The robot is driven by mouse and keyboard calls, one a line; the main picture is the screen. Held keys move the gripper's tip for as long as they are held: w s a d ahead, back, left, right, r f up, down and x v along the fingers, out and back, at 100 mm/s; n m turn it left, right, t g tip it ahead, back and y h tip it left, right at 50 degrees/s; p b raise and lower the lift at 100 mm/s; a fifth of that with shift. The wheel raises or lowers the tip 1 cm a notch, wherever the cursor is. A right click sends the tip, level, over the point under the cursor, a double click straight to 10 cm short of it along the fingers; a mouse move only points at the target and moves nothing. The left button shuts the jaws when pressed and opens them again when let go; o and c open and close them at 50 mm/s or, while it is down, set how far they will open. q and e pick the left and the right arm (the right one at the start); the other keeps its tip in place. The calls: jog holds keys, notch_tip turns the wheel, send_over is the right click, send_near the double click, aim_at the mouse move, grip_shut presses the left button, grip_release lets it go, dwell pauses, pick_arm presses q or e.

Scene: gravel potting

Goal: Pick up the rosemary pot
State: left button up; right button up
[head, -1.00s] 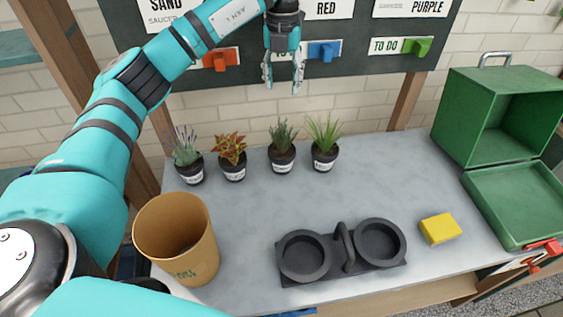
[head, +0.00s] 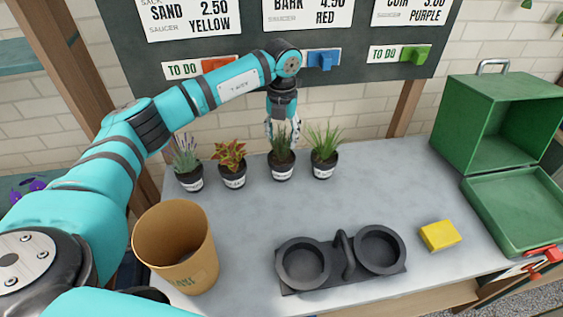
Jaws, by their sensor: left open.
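The rosemary pot (head: 282,171) is a small dark pot with a white label too small to read; I take it for rosemary from its dark green needle-like leaves. It stands upright on the bench, third from the left in a row at the back. My left gripper (head: 283,133) points down right above it. Its fingers are open and spread around the top of the foliage, with the pot itself below the fingertips. The fingers hide part of the leaves; whether they touch them I cannot tell. My right gripper is out of view.
Beside it stand a grassy pot (head: 323,167) and a red-leaved pot (head: 233,176), with a lavender-like pot (head: 190,179) further left. A tan bucket (head: 178,285), a dark double-cup carrier (head: 342,278), a yellow block (head: 440,235) and an open green box (head: 470,130) surround the clear bench middle (head: 260,220).

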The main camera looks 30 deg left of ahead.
aim_at(282, 157)
pick_arm(q)
notch_tip(282, 157, down, 4)
jog(key=shift+s+f+p, duration=0.1)
jog(key=shift+p, duration=0.75)
jog(key=shift+f, duration=0.55)
jog(key=c, duration=0.9)
grip_shut()
